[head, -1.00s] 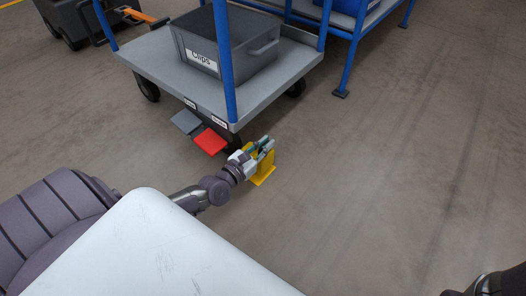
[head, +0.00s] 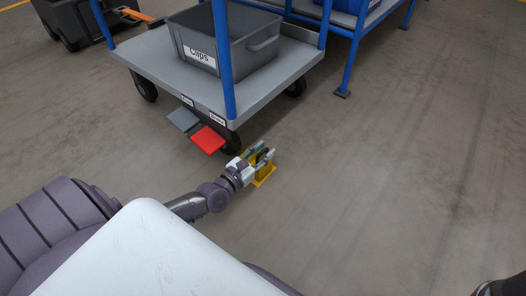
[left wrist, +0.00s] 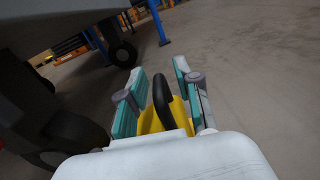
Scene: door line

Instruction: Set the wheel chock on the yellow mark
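The yellow wheel chock (head: 263,171) stands on the floor beside the cart's near wheel. A black handle rises from it, clear in the left wrist view (left wrist: 162,98). My left gripper (head: 262,153) is over the chock with its fingers apart, one on each side of the handle. In the left wrist view the left gripper's fingers (left wrist: 160,80) show gaps to the handle. A flat yellow edge shows at the chock's foot; I cannot tell whether it is the mark or the chock's base. My right gripper is not in view; only a dark bit of arm shows at bottom right.
A grey cart (head: 160,72) with blue posts carries a grey bin (head: 255,61) labelled Clips. Red (head: 207,139) and grey (head: 183,119) pedals stick out near the left gripper. A blue rack (head: 350,60) stands behind. The floor on the right is clear.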

